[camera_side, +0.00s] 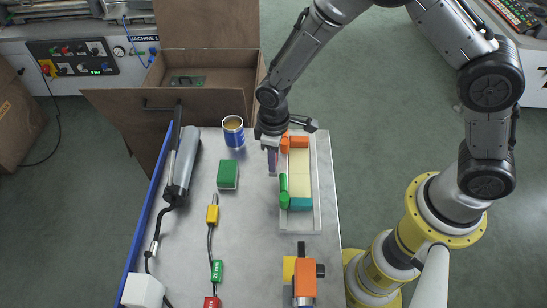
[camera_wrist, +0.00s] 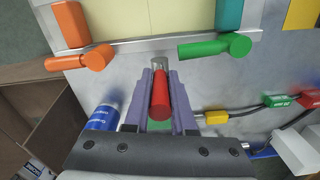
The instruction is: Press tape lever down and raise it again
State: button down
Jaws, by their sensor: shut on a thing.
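My gripper (camera_side: 272,165) points down just left of a pale tray (camera_side: 317,215). In the wrist view its purple fingers (camera_wrist: 160,90) are shut on a red tube (camera_wrist: 160,98) with a clear grey end. The tray carries an orange block (camera_side: 300,142) with an orange lever (camera_side: 285,145), and a teal block (camera_side: 300,203) with a green lever (camera_side: 284,188). A cream panel (camera_side: 299,172) lies between them. The wrist view also shows the orange lever (camera_wrist: 82,59) and green lever (camera_wrist: 215,46), both apart from the fingers. I cannot tell which is the tape lever.
A blue can (camera_side: 233,132) and green block (camera_side: 228,175) stand left of my gripper. A grey cylindrical tool (camera_side: 182,162) and cabled connectors (camera_side: 212,214) lie further left. An orange and yellow device (camera_side: 305,275) stands at the near edge. An open cardboard box (camera_side: 210,75) is behind.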

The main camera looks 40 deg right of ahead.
jog(key=shift+s, duration=0.1)
dwell(0.7)
jog(key=shift+s+d+t+y, duration=0.25)
jog(key=shift+s+t+y, duration=0.1)
jog(key=shift+t+y, duration=0.5)
jog(key=shift+d+t+y, duration=0.2)
jog(key=shift+t+y, duration=0.05)
jog(key=c, duration=0.8)
grip_release()
jog(key=shift+f, duration=0.1)
jog(key=shift+o, duration=0.2)
jog(key=v, duration=1.4)
